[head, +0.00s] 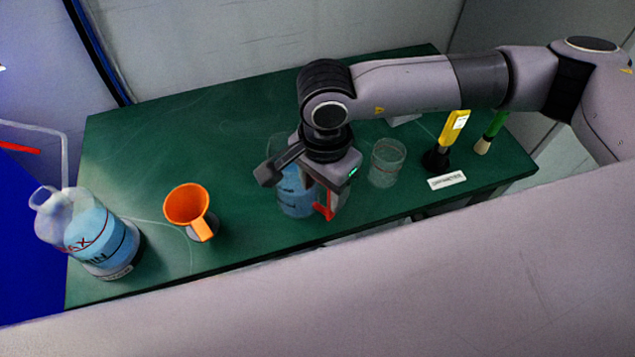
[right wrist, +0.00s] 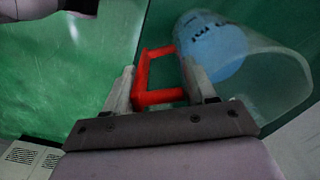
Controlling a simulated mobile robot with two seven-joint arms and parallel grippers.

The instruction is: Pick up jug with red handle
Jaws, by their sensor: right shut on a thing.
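The jug (head: 294,197) is clear with blue liquid inside and a red handle (head: 327,207). It is on the green table, partly hidden behind my right gripper (head: 325,190). In the right wrist view, the red handle (right wrist: 147,82) lies between the fingers of my right gripper (right wrist: 160,90), and the clear jug (right wrist: 262,75) with dark lettering is to the right of them. My right gripper is shut on the handle. I cannot tell whether the jug's base touches the table. My left gripper is not in view.
On the green table (head: 140,140), an orange funnel (head: 186,205) and a large bottle of blue liquid (head: 95,235) stand to the left. The table's back left is clear.

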